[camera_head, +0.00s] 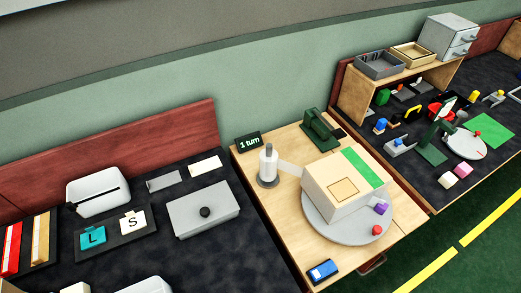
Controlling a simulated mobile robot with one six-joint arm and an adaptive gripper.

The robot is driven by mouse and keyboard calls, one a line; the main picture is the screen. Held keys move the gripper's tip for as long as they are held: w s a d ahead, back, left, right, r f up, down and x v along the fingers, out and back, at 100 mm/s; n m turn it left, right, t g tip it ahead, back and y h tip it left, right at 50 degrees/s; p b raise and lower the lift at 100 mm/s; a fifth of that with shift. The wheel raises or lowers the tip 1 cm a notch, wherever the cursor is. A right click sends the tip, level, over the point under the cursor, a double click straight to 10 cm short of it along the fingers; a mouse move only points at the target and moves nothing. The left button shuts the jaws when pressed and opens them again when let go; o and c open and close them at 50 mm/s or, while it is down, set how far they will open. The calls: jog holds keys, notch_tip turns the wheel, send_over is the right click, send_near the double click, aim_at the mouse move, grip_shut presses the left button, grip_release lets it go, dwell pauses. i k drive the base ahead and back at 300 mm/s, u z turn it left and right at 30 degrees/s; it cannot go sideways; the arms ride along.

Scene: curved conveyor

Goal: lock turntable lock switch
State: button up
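A round grey turntable (318,224) lies on the light wooden table. A large beige box with a green strip (341,183) sits on it. A small purple block (380,208) and a red knob (377,230) are at its right edge. A small blue switch-like piece with a pale marking (322,271) lies near the table's front edge, apart from the turntable. I cannot tell for sure which piece is the lock switch, or its position. My gripper is not in view.
A white roll on a dark base (268,165) has a pale strip reaching the box. A "1 turn" sign (249,142) and a green device (320,128) stand behind. A dark desk with a grey box (203,212) is left; a crowded desk (425,185) is right.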

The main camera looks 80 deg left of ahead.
aim_at(319, 272)
jog(key=u, duration=1.75)
jog(key=k, duration=0.6)
jog(key=u, duration=0.35)
jog(key=i, duration=0.45)
